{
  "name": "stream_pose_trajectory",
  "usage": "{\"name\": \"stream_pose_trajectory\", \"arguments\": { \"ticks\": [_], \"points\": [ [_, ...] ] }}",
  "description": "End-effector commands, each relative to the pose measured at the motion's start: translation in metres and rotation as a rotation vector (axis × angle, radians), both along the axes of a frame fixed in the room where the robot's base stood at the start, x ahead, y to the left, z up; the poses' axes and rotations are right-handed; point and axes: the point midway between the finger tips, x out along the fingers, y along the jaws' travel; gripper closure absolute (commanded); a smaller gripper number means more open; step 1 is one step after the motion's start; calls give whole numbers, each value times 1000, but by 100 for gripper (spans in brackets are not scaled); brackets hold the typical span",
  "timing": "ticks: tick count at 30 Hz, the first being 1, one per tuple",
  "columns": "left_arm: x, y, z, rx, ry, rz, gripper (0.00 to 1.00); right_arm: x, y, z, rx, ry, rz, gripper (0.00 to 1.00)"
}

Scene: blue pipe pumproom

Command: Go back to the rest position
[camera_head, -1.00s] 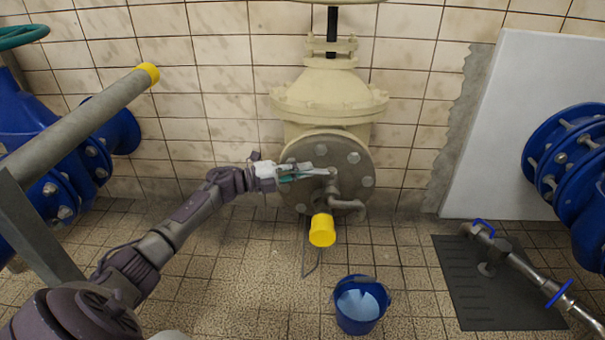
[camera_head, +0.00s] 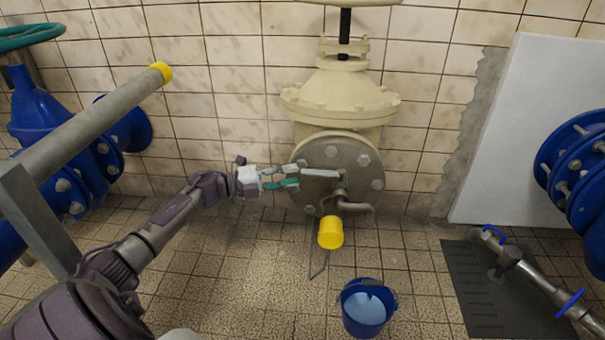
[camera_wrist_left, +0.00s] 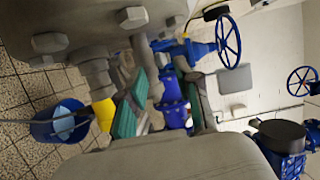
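My left gripper (camera_head: 296,176) reaches in from the left, in front of the round grey flange (camera_head: 358,158) of the cream valve. Its fingers are spread apart, with a gap at the left end of the small tap's grey lever (camera_head: 323,173). I cannot tell if they touch the lever. My right gripper is not in view.
A blue bucket (camera_head: 366,308) with light blue contents stands on the tiled floor below the tap. A grey pipe with a yellow end (camera_head: 160,72) slants over my left arm. Blue flanged pipes stand at both sides. A dark mat (camera_head: 470,290) lies at right.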

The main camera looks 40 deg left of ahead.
Motion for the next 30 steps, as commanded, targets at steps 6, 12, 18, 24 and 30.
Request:
{"name": "stream_pose_trajectory", "arguments": {
  "ticks": [6, 12, 18, 24, 30],
  "points": [
    [-7, 6, 1, 0, -1, 0, 67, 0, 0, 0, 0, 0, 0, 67],
    [-7, 5, 1, 0, -1, 0, 67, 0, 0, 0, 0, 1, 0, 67],
    [-7, 5, 1, 0, -1, 0, 67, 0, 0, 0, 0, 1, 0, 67],
    [-9, -13, -1, -30, -3, -28, 67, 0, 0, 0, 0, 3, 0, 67],
    [-33, -109, 2, -228, -20, -176, 67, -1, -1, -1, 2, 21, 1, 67]
  ]
}}
